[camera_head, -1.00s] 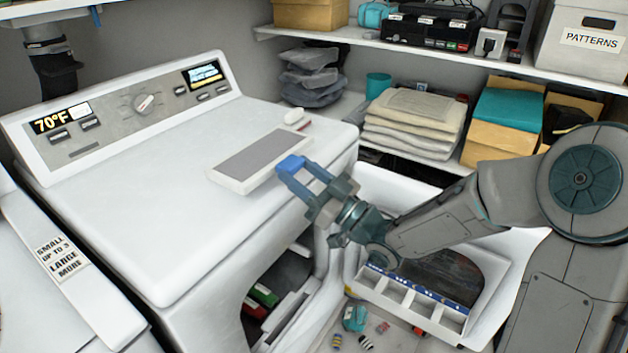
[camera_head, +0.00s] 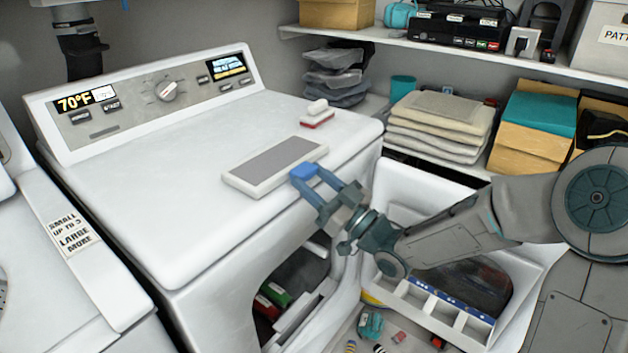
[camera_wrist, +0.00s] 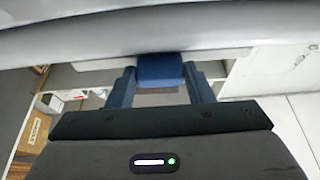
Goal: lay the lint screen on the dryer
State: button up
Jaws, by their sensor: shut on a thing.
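The lint screen (camera_head: 262,163) is a flat white frame with a grey mesh panel and a blue handle (camera_head: 303,172). It lies level at the front right part of the dryer's white top (camera_head: 150,215); I cannot tell whether it touches the top or hangs just above it. My gripper (camera_head: 316,183) is shut on the blue handle at the dryer's front edge. In the wrist view the blue handle (camera_wrist: 160,70) sits between the two fingers. Most of the screen is hidden there.
A small red-and-white brush (camera_head: 317,114) lies on the dryer top behind the screen. The control panel (camera_head: 150,95) stands at the back. The dryer's front opening is below, with the open white door (camera_head: 410,195) to the right. The left part of the top is clear.

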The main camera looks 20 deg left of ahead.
dwell(0.3)
jog(key=o, duration=1.4)
jog(key=v, duration=1.3)
jog(key=shift+s+d+f, duration=0.1)
jog(key=shift+d, duration=0.3)
